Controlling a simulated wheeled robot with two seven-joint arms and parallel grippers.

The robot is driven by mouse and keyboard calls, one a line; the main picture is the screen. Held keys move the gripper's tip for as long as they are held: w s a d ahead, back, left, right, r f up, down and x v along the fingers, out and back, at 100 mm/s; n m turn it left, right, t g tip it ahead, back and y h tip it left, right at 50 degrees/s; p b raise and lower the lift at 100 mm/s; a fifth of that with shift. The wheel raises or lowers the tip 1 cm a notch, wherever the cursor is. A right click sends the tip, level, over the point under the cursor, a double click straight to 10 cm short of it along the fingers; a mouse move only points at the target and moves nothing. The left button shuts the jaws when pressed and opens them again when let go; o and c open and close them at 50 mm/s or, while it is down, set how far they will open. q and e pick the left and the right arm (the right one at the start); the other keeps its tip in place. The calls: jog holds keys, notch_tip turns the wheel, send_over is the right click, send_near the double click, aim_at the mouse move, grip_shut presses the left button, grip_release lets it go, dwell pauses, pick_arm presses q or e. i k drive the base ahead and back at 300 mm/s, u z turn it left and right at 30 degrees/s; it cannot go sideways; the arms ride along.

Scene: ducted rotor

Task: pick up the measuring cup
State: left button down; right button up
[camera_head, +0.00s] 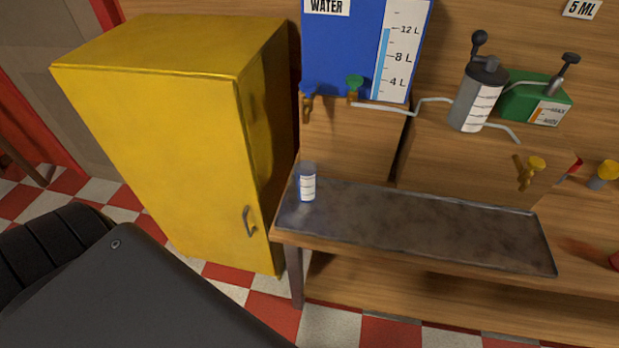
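A small cup-like container (306,183), bluish-grey with a white marked label, stands upright at the left end of the metal tray (430,226). It looks like the measuring cup. Nothing is touching it except the tray. A dark part of my own body fills the lower left of the head view. Neither of my grippers shows in this view.
A yellow cabinet (160,130) stands left of the bench. A blue water tank (340,45) with taps hangs above the tray. A grey pump cylinder (477,97) and a green container (522,100) sit at the upper right. The tray's middle and right are clear.

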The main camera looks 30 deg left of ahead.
aim_at(304, 172)
jog(key=u, duration=2.35)
jog(key=k, duration=1.35)
jog(key=z, duration=1.7)
jog(key=i, duration=0.5)
jog(key=z, duration=0.05)
